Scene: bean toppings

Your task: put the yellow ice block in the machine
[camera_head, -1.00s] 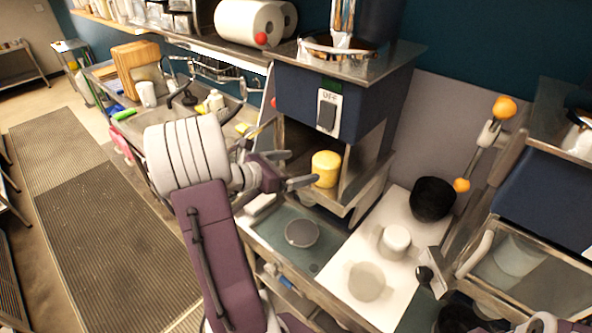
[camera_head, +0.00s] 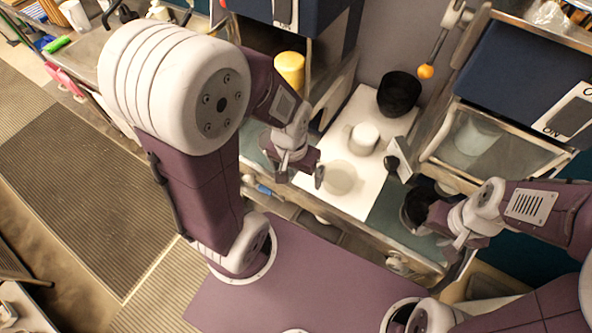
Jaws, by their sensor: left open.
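The yellow ice block (camera_head: 290,70), a short yellow cylinder, stands upright on the platform of the left blue machine (camera_head: 330,27). Nothing holds it. My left gripper (camera_head: 301,176) is open and empty, below and in front of the block, apart from it, over the front edge of the counter. My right gripper (camera_head: 447,240) is at the lower right, by a dark round container (camera_head: 417,205). Its fingers are partly hidden, and I cannot tell whether it grips anything.
A white board (camera_head: 318,160) on the counter carries a white cylinder (camera_head: 364,138), a pale translucent round piece (camera_head: 341,178) and a black bowl (camera_head: 399,93). A second blue machine (camera_head: 530,75) with a clear front stands at the right. An orange-knobbed lever (camera_head: 426,72) rises between the machines.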

